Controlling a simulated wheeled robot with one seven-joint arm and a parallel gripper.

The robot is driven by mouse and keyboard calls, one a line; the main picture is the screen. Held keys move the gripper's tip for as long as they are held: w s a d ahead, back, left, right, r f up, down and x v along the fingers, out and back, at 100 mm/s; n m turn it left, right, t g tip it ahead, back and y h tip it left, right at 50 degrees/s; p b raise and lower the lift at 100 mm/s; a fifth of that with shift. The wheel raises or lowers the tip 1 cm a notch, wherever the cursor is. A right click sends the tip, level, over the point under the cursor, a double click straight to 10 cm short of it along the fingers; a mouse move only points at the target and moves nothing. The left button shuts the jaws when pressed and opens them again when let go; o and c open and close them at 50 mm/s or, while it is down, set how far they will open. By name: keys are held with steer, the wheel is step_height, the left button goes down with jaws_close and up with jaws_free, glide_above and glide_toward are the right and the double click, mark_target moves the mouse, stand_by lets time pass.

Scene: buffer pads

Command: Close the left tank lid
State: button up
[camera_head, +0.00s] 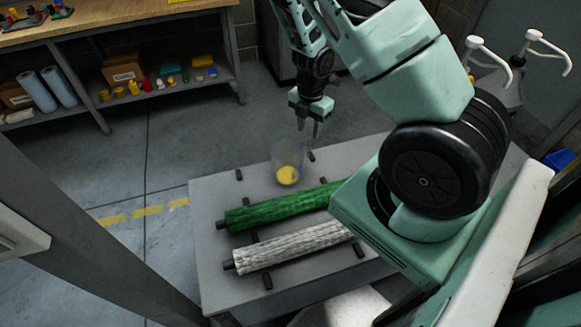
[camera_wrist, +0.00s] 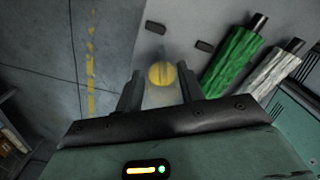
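No tank or tank lid can be made out for certain in either view. My gripper (camera_head: 309,128) hangs fingers down, open and empty, above the back edge of the grey table. A clear, faint cylinder (camera_head: 288,156) with a yellow disc (camera_head: 287,175) at its lower end stands on the table, just below and left of my gripper. In the wrist view the yellow disc (camera_wrist: 161,74) shows between and beyond my two fingers (camera_wrist: 160,90), which do not appear to touch it. Whether the cylinder has a lid is too faint to tell.
A green roller (camera_head: 275,208) and a white roller (camera_head: 290,247) lie on dark rests on the grey table (camera_head: 212,265). Two white pump spouts (camera_head: 490,50) stand at the upper right. A wooden workbench (camera_head: 120,22) with a loaded lower shelf is at the upper left. The floor between is clear.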

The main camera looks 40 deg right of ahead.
mark_target(308, 145)
step_height(308, 145, down, 9)
steer(key=b, duration=0.4)
steer(key=shift+s+a+f, duration=0.15)
steer(key=shift+f, duration=0.05)
jaws_close()
